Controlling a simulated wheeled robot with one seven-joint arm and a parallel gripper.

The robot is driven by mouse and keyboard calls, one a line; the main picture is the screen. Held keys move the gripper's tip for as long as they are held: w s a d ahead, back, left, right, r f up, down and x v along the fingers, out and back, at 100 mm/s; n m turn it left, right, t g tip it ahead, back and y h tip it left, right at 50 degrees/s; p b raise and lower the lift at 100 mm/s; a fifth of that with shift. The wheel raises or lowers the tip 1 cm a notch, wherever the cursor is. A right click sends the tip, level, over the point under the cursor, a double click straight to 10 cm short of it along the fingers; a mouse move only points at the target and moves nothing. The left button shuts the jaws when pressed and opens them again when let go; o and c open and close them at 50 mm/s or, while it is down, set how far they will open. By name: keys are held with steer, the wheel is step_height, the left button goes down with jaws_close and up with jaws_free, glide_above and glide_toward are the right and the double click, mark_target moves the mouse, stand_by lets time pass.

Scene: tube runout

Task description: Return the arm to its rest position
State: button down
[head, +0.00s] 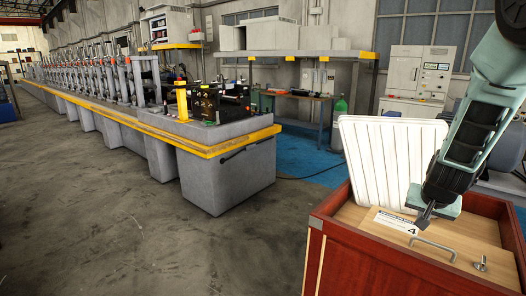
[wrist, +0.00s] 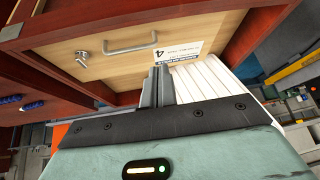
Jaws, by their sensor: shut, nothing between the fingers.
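My arm reaches in from the right edge in the head view. My gripper (head: 425,217) points down, with its fingers together and empty, over a reddish-brown wooden cabinet (head: 365,268). In the wrist view the shut fingers (wrist: 158,72) show in front of a light wood panel (wrist: 105,72). The panel bears a metal handle (head: 433,249), a small lock or knob (head: 481,264) and a white label (head: 397,222) marked 4. In the picture the fingertips lie beside the label; I cannot tell whether they touch the panel.
A white ribbed panel (head: 385,165) stands upright behind the fingers. A long grey machine line with a yellow edge (head: 205,147) runs along the left. A workbench (head: 296,100) and a control cabinet (head: 412,80) stand at the back. The grey floor (head: 110,230) at front left is clear.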

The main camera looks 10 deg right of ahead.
steer(key=s+a+r+n+g+y, duration=0.1)
steer(key=s+a+n+y, duration=0.2)
steer(key=a, duration=0.9)
steer(key=s+a+r+n+y, duration=0.15)
steer(key=a+n, duration=0.25)
steer(key=a, duration=0.9)
steer(key=s+a+r+n+g, duration=0.1)
steer(key=s+a+n, duration=0.3)
steer(key=s, duration=0.7)
steer(key=s+a+r+n+g, duration=0.1)
steer(key=s+a+n+g, duration=0.2)
steer(key=s, duration=0.8)
steer(key=a+n, duration=0.2)
steer(key=a, duration=0.2)
steer(key=shift+a+r, duration=0.4)
